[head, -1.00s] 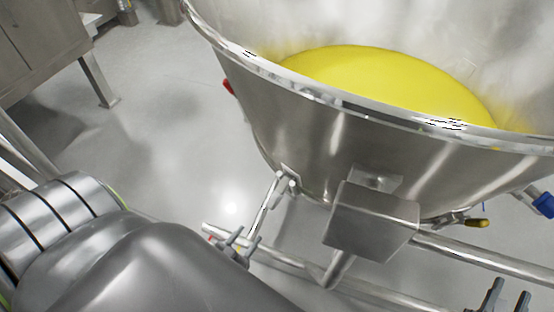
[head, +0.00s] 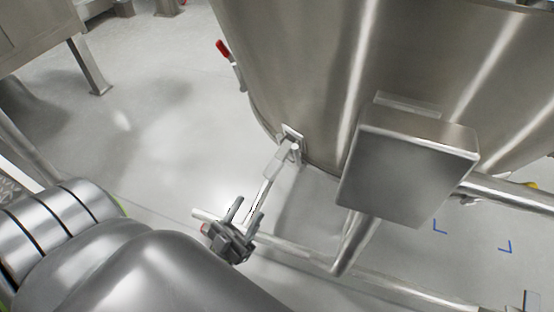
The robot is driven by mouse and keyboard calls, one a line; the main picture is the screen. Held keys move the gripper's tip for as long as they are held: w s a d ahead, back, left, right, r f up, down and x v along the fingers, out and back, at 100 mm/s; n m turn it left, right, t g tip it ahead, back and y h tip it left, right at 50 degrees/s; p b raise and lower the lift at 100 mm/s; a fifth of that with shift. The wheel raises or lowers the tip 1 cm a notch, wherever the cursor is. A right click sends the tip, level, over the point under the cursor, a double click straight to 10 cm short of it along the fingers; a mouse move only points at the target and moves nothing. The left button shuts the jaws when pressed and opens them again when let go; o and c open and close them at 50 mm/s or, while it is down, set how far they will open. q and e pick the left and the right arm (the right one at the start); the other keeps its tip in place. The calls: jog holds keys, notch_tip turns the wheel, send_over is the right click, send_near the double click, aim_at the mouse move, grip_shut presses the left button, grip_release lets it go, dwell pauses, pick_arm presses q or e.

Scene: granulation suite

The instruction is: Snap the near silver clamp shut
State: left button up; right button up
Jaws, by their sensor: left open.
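The near silver clamp (head: 291,140) is on the lower wall of the steel bowl (head: 300,60). Its bare metal lever (head: 266,188) hangs out from the wall, slanting down and left. My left gripper (head: 247,214) is open, with its two fingers pointing up at the lever's lower end. The lever end appears between or just behind the fingertips; I cannot tell whether they touch. A small grey tip at the bottom right edge looks like part of my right gripper (head: 527,299); its jaws are out of frame.
A red-tipped clamp (head: 226,54) sits farther left on the bowl. A steel box (head: 408,170) juts out right of the silver clamp. Frame tubes (head: 350,279) run below. A yellow tip (head: 531,186) shows at right. The floor (head: 165,140) at left is clear.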

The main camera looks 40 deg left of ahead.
aim_at(278, 159)
pick_arm(q)
jog(key=x, duration=1.4)
jog(key=shift+w+r, duration=0.3)
grip_shut()
